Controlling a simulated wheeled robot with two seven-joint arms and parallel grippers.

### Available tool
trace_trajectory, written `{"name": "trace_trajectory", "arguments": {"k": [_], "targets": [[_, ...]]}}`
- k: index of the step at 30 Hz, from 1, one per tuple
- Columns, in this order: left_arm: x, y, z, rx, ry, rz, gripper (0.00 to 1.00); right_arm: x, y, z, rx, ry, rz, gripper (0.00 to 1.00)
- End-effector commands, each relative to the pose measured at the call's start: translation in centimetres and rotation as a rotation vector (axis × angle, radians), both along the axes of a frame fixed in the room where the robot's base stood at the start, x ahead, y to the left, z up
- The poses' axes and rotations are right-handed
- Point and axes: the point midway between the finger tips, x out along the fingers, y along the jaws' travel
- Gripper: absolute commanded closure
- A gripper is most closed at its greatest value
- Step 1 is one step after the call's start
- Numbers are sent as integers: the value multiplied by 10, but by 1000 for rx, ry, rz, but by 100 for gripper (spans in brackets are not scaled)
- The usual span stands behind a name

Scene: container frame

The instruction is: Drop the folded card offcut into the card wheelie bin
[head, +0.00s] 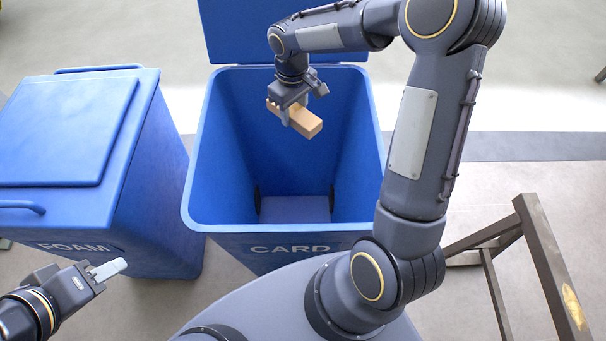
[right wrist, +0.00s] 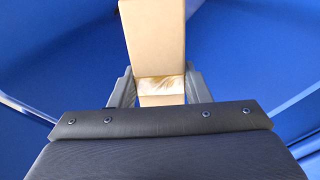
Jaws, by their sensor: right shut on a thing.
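The folded card offcut (head: 304,122) is a tan, block-like piece. My right gripper (head: 290,105) is shut on it and holds it over the open mouth of the card wheelie bin. In the right wrist view the offcut (right wrist: 155,40) sits between the two fingers (right wrist: 157,88) and extends away from them. The card wheelie bin (head: 300,240) is blue, marked CARD, with its lid (head: 285,28) swung up at the back. Its visible floor is bare. My left gripper (head: 105,270) is at lower left, apart from the bins; its jaw gap is not clear.
A blue bin marked FOAM (head: 70,130) stands to the left with its lid closed. A dark wooden frame (head: 545,250) stands at the lower right. Open floor lies behind the bins and to the right.

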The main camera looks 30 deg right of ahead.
Motion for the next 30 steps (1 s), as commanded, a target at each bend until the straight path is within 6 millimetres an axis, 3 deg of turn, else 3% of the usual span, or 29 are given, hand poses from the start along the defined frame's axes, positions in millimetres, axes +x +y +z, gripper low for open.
{"name": "trace_trajectory", "arguments": {"k": [7, 8, 14, 23, 30], "targets": [[0, 0, -1, 0, 0, 0, 64, 0, 0, -1, 0, -1, 0, 79], [0, 0, -1, 0, 0, 0, 64, 0, 0, -1, 0, 0, 0, 56], [0, 0, -1, 0, 0, 0, 64, 0, 0, -1, 0, -1, 0, 31], [0, 0, -1, 0, 0, 0, 64, 0, 0, 2, 0, -2, 0, 31], [0, 0, -4, 0, 0, 0, 64, 1, 0, 37, 0, -6, -1, 31]]}}
